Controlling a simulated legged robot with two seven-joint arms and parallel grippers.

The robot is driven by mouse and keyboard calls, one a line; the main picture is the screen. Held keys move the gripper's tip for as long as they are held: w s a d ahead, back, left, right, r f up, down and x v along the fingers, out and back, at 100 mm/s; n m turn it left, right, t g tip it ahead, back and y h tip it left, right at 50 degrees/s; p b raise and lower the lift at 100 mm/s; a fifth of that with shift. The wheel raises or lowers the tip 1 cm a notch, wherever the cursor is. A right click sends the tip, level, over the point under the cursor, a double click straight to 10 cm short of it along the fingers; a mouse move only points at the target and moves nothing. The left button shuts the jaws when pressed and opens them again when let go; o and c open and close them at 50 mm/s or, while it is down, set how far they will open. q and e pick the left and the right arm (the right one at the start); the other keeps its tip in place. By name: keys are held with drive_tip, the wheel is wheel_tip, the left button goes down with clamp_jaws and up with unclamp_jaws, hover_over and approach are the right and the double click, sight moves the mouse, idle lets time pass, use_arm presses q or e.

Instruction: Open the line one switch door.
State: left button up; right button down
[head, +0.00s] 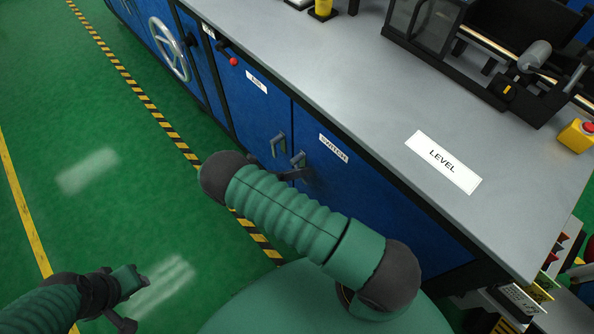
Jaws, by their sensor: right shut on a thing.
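The switch door (352,190) is a blue cabinet panel under the grey bench top, with a white SWITCH label near its upper edge. It looks closed, flush with the panels beside it. Its grey bar handle (298,158) is at the door's left side. My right gripper (299,172) is shut on this handle; my own forearm hides part of the gripper and the lower door. My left gripper (127,300) is at the lower left over the green floor, empty, with its fingers apart, far from the door.
A neighbouring blue door (252,105) has its own handle (278,144) close left of my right gripper. A red knob (234,62) and a handwheel (168,50) stick out farther along. The bench top (330,70) carries a LEVEL label and machinery. Green floor before the cabinet is clear.

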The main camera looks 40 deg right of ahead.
drive_tip(key=n, duration=0.1)
drive_tip(key=r+n+g+h+b, duration=0.1)
drive_tip(key=n, duration=0.1)
drive_tip(key=n+b, duration=0.1)
drive_tip(key=shift+s+r+n+g+h, duration=0.3)
drive_tip(key=shift+r, duration=0.05)
drive_tip(key=shift+r+n+h, duration=0.3)
drive_tip(key=shift+r+n, duration=0.1)
drive_tip(key=shift+n, duration=0.4)
drive_tip(key=shift+s, duration=0.1)
